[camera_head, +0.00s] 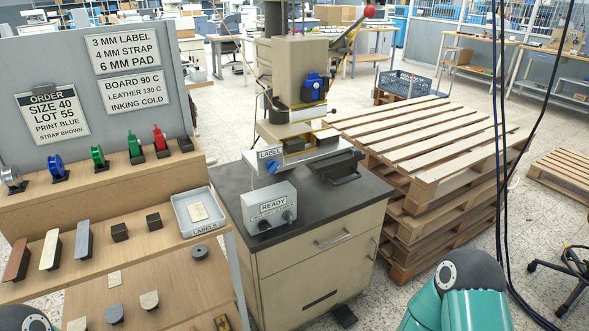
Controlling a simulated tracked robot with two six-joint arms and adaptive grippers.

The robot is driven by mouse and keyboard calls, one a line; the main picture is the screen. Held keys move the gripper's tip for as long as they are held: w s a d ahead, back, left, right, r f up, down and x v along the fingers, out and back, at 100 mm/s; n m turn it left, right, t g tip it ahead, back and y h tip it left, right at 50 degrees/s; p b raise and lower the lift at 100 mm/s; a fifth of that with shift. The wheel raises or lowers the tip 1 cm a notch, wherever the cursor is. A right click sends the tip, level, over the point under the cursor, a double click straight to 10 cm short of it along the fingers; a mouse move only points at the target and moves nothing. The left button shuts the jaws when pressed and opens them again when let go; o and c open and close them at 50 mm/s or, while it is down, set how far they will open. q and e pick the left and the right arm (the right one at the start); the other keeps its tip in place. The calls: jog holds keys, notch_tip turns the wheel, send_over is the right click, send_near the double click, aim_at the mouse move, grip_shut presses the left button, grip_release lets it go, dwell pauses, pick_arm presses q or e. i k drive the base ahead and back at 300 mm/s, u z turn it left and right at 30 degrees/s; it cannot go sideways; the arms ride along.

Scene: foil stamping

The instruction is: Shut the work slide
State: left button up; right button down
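The foil stamping press (300,70) stands on a dark-topped cabinet in the middle of the view. Low on the press is a light metal bed marked LABEL, with a blue knob at its front. A dark slide with a handle (343,172), which looks like the work slide, sticks out toward the front right, over the cabinet top. How far it is drawn out is hard to tell. Neither gripper shows. Part of my teal and grey right arm is at the bottom right, and a dark part of mine is at the bottom left corner.
A control box reading READY (270,207) sits at the cabinet's front left. The bench at left holds foil reels, pads and a LABELS tray (184,213). Stacked pallets (420,190) stand right of the cabinet. Dark cables hang at right. The floor before the cabinet looks mostly open.

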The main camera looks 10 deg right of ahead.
aim_at(333, 168)
jog(key=u, duration=0.05)
jog(key=i, duration=1)
jog(key=z, duration=0.05)
